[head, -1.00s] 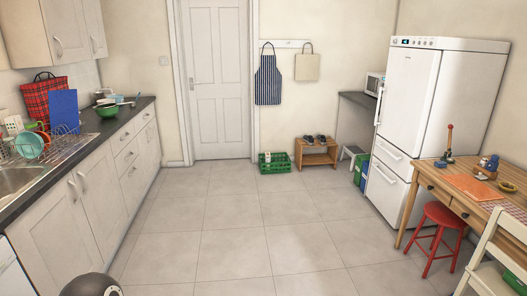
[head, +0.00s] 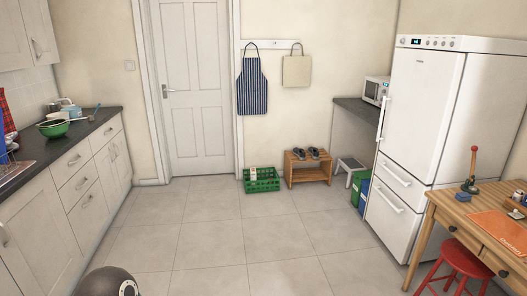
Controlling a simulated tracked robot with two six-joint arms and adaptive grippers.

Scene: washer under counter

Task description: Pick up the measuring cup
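I cannot make out the measuring cup for sure. On the left counter (head: 75,140) stand a green bowl (head: 54,129) and, behind it, a small light-blue container (head: 72,112) with a pale item beside it; they are too small to name surely. Neither of my grippers is in view. Only a dark rounded part of my own body shows at the bottom left.
The tiled floor (head: 215,235) is clear in the middle. A green crate (head: 262,180) and a wooden shoe stand (head: 308,170) are at the back. A fridge (head: 425,120), wooden table (head: 455,212) and red stool (head: 462,262) stand at right.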

